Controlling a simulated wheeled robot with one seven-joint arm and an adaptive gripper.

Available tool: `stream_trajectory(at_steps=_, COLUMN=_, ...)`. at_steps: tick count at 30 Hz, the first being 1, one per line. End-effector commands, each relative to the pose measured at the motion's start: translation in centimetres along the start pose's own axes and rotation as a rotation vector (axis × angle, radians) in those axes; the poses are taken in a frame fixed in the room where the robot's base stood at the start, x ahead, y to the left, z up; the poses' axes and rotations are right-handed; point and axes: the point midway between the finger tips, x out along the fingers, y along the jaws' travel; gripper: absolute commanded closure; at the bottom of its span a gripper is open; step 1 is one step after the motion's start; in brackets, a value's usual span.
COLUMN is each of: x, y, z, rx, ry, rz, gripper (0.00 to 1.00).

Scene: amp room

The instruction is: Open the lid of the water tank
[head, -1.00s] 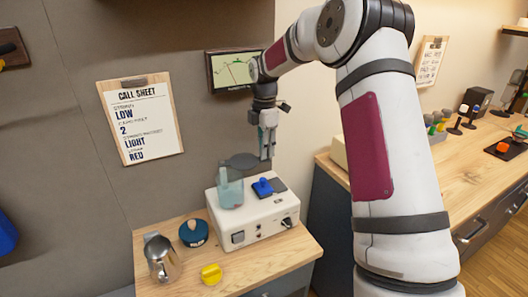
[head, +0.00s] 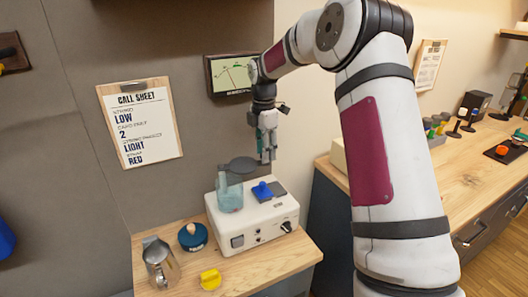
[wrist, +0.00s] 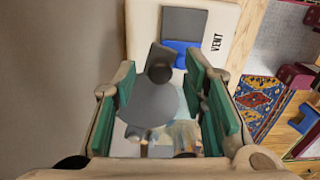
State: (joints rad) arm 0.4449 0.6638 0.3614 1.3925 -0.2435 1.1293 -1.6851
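The water tank (head: 229,196) is a clear bluish container at the back left of the white machine (head: 255,225). Its dark grey round lid (head: 242,165) shows at the tank's top, reaching right toward my gripper. Whether the lid rests on the rim or stands off it is hard to tell. My gripper (head: 267,158) hangs pointing down, just right of and above the lid. In the wrist view, the green pads of my gripper (wrist: 160,90) are wide apart, with the lid (wrist: 153,105) and its dark tab seen between them. No contact is clear. The tank (wrist: 180,133) is partly hidden below the lid.
A blue piece (head: 262,190) sits on the machine beside a dark panel (head: 277,190). A metal jug (head: 160,262), a dark blue round item (head: 192,236) and a yellow item (head: 210,279) stand in front and left. A wall screen (head: 232,73) is behind my arm.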

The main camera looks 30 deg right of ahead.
Motion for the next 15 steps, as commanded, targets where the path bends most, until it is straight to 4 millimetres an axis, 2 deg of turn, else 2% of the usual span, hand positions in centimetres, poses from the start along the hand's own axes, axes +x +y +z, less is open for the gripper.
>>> stream_trajectory(at_steps=15, x=-9.4, y=0.1, z=0.0, rx=0.000, ry=-0.001, rz=0.003, gripper=0.61)
